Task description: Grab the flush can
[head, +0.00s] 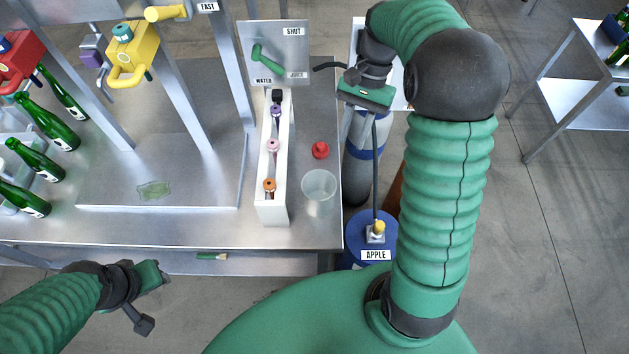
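No label reading "flush" shows, and I cannot tell which thing is the flush can. A blue drum marked APPLE (361,243) with a yellow-topped fitting stands on the floor right of the table. A clear cup (319,187) stands at the table's right front. My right gripper (358,128) points down beyond the table's right edge, above a grey cylinder with a blue band (363,170). Its grey fingers look apart, with nothing seen between them. My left gripper (158,275) is in front of the table at lower left; its fingers are mostly hidden.
A white rack (273,210) with coloured knobs stands on the metal table (140,232), beside a red knob (320,150). A WATER/SHUT panel (290,70) with a green lever stands behind. Green bottles (35,160) stand at left. Another table (580,105) is at right.

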